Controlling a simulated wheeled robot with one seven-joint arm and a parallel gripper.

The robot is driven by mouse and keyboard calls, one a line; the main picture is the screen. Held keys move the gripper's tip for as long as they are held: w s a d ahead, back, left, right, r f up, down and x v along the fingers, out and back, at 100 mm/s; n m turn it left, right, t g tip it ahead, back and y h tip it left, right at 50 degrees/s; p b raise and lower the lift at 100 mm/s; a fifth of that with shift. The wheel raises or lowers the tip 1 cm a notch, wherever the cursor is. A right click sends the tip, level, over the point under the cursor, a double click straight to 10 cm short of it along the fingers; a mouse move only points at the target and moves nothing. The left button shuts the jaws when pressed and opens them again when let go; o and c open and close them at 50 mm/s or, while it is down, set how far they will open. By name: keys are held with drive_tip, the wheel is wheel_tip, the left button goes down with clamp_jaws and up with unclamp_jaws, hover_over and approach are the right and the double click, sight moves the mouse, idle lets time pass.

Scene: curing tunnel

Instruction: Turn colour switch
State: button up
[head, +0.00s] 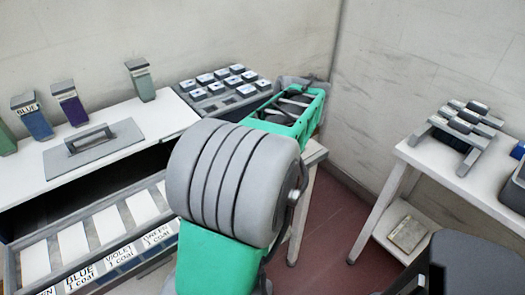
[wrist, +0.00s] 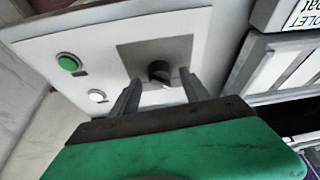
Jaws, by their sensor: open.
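In the wrist view, a dark round knob (wrist: 158,70), which looks like the colour switch, stands on a grey square plate (wrist: 128,50) on a pale panel (wrist: 50,42). A small light mark shows just below the knob. My gripper (wrist: 160,79) is open, with one finger to the left of the knob and one to the right in the picture. I cannot tell whether either finger touches it. In the head view my own arm hides the switch and my gripper.
A green button (wrist: 69,62) and a white button (wrist: 97,96) sit on the panel to the left of the knob. In the head view, a handled grey plate (head: 95,148) and coloured blocks stand on the white bench top (head: 165,118). A side table (head: 480,180) stands at right.

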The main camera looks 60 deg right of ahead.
drive_tip(key=d+p+v, duration=0.1)
drive_tip(key=v, duration=0.5)
drive_tip(key=shift+s+a+r, duration=0.2)
drive_tip(key=shift+a+r, duration=0.2)
drive_tip(key=shift+a, duration=0.15)
